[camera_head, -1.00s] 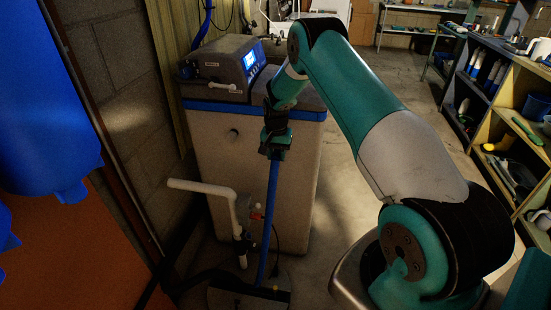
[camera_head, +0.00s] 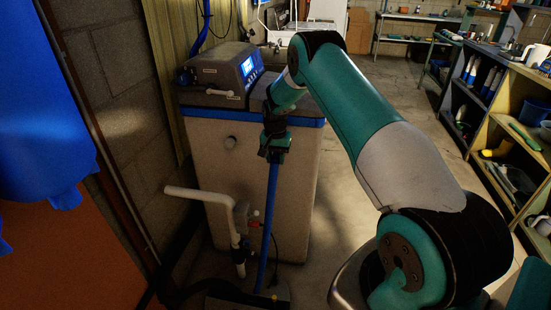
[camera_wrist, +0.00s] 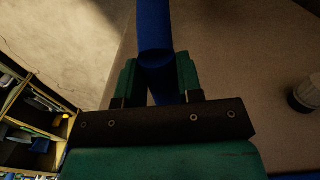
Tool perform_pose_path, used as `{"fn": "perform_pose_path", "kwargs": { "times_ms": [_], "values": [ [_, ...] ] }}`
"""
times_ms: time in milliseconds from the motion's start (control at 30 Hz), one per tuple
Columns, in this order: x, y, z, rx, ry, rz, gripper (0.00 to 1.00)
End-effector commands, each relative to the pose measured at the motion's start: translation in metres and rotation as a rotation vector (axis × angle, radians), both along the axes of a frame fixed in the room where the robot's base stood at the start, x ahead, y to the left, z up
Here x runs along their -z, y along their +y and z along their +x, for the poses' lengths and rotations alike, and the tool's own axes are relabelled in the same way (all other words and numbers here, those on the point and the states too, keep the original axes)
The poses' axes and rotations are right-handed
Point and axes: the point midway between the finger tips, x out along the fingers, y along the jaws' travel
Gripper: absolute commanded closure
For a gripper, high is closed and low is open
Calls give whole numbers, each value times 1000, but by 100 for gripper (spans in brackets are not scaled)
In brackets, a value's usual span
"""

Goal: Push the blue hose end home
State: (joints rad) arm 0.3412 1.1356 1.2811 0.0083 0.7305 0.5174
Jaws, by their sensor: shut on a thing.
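My gripper (camera_head: 275,150) is in front of the water softener (camera_head: 262,190), a tan cabinet with a blue rim. It is shut on the blue hose (camera_head: 268,225), which hangs almost straight down from the jaws to the floor area. In the wrist view the blue hose (camera_wrist: 155,30) runs up from between the fingers of my gripper (camera_wrist: 158,75). A round pale port with a dark ring (camera_wrist: 305,95) stands out at the right of the wrist view, apart from the hose. I cannot see the hose's upper end clearly.
A control head with a lit display (camera_head: 249,67) sits on top of the cabinet. A white pipe (camera_head: 205,196) with a valve stands in front, lower left. A block wall (camera_head: 125,100) is close on the left. Shelves (camera_head: 505,130) stand right, with clear floor (camera_head: 385,160) between.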

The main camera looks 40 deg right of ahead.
Motion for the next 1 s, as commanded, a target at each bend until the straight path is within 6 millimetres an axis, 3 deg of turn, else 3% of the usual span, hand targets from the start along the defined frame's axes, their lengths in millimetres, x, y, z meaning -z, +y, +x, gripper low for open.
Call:
{"fn": "perform_pose_path", "kwargs": {
  "times_ms": [1000],
  "values": [
    [1, -12, 11, 1, -1, -1, 91]
  ]
}}
